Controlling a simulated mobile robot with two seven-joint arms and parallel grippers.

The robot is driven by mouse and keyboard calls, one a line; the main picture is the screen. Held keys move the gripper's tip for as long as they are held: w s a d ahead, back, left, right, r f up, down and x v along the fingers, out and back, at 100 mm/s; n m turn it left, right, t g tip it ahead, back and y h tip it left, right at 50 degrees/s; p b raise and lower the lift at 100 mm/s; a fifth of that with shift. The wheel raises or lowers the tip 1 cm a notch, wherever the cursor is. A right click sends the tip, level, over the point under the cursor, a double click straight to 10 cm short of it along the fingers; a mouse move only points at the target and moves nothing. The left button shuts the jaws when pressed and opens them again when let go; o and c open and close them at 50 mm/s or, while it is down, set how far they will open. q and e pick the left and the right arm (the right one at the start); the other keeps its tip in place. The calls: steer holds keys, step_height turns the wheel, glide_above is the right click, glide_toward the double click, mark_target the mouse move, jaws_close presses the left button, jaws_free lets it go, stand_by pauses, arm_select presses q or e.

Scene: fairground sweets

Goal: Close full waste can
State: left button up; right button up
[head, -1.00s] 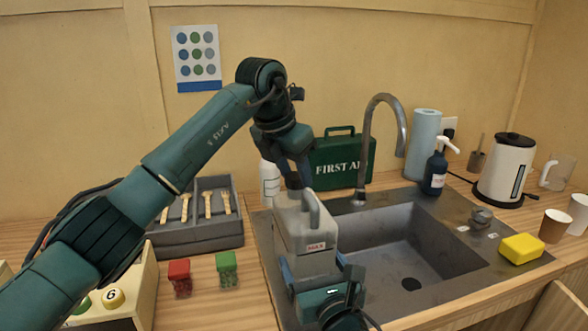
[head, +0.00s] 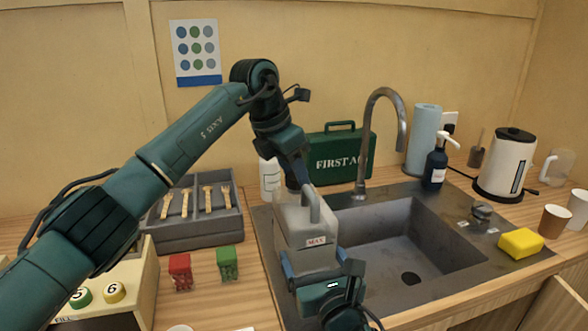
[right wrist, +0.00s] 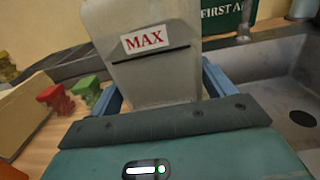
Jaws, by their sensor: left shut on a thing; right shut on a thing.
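The waste can (head: 292,225) is a pale grey canister with a top handle and a red MAX label. It stands upright at the left edge of the sink and fills the middle of the right wrist view (right wrist: 160,70). My right gripper (head: 318,266) is shut on the can's lower body, one blue finger on each side. My left gripper (head: 302,186) reaches down from above to the can's top, beside the handle. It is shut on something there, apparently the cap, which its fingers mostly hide. The can's opening and fill level cannot be seen.
The sink basin (head: 440,245) and tap (head: 366,140) are right of the can. A white bottle (head: 269,178) and green first aid case (head: 340,158) stand close behind.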

mark_target(293, 176)
arm_select(q)
steer(key=m+g, duration=0.1)
steer(key=m, duration=0.2)
steer(key=m+g+h, duration=0.1)
steer(key=m, duration=0.3)
steer(key=shift+w+g, duration=0.2)
steer(key=shift+g, duration=0.1)
arm_select(e)
steer(key=shift+f, duration=0.1)
arm_select(q)
steer(key=o, duration=0.9)
steer(key=shift+a, duration=0.1)
steer(key=shift+r, duration=2.3)
steer(key=shift+o, duration=0.5)
